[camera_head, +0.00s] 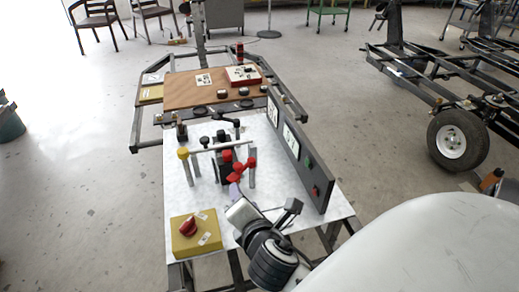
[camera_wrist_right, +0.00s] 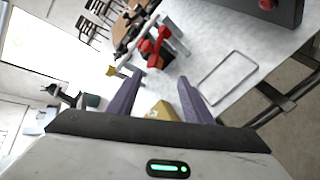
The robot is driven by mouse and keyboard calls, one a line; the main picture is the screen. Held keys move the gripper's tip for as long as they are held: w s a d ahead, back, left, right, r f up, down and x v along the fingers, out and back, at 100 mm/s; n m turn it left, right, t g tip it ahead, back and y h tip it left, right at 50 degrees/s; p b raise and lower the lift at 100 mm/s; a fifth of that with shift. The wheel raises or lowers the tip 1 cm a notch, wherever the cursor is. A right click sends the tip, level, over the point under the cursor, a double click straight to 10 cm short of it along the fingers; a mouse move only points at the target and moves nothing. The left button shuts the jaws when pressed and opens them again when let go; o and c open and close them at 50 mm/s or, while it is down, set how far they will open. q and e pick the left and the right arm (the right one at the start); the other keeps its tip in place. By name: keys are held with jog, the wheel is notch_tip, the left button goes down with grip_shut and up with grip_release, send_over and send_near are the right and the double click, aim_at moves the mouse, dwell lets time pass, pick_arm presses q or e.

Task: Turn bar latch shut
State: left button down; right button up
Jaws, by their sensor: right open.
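A bar assembly stands on the white worktop. In the head view, a pale bar (camera_head: 221,148) runs between a yellow-capped post (camera_head: 184,154) and a red-capped post (camera_head: 252,164). Red parts (camera_head: 237,171) stand around its middle and right; they also show in the wrist view (camera_wrist_right: 153,46). Which piece is the latch, and its exact position, I cannot tell. My right gripper (camera_head: 235,186) is just in front of the red parts. In the wrist view its purple fingers (camera_wrist_right: 160,84) are apart with nothing between them. My left gripper is not in view.
A yellow box with a red knob (camera_head: 187,246) sits at the near left of the worktop. A dark upright panel with buttons (camera_head: 309,166) runs along the right edge. A brown board (camera_head: 190,91) lies at the back.

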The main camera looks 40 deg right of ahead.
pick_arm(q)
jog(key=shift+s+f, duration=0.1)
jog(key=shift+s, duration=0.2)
pick_arm(e)
jog(key=s+f+m, duration=0.1)
jog(key=m, duration=0.1)
jog(key=s+f+m+g, duration=0.1)
jog(key=s, duration=0.1)
jog(key=shift+s+f+m+g+y, duration=0.25)
jog(key=shift+f+m+g+y, duration=0.05)
jog(key=shift+f+m+y, duration=0.1)
jog(key=shift+a+f, duration=0.1)
jog(key=shift+a, duration=0.05)
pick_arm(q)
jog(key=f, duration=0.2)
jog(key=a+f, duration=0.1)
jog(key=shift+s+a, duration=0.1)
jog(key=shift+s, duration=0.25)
pick_arm(e)
jog(key=s+a+f+m+y, duration=0.3)
jog(key=s+a+f+m, duration=0.2)
jog(key=f, duration=0.3)
jog(key=s+a+f+m+g+y, duration=0.1)
jog(key=s+a+f+m+y, duration=0.3)
jog(key=f+m, duration=0.4)
jog(key=shift+s+a+f, duration=0.5)
jog(key=shift+s+a, duration=0.25)
jog(key=shift+a, duration=0.3)
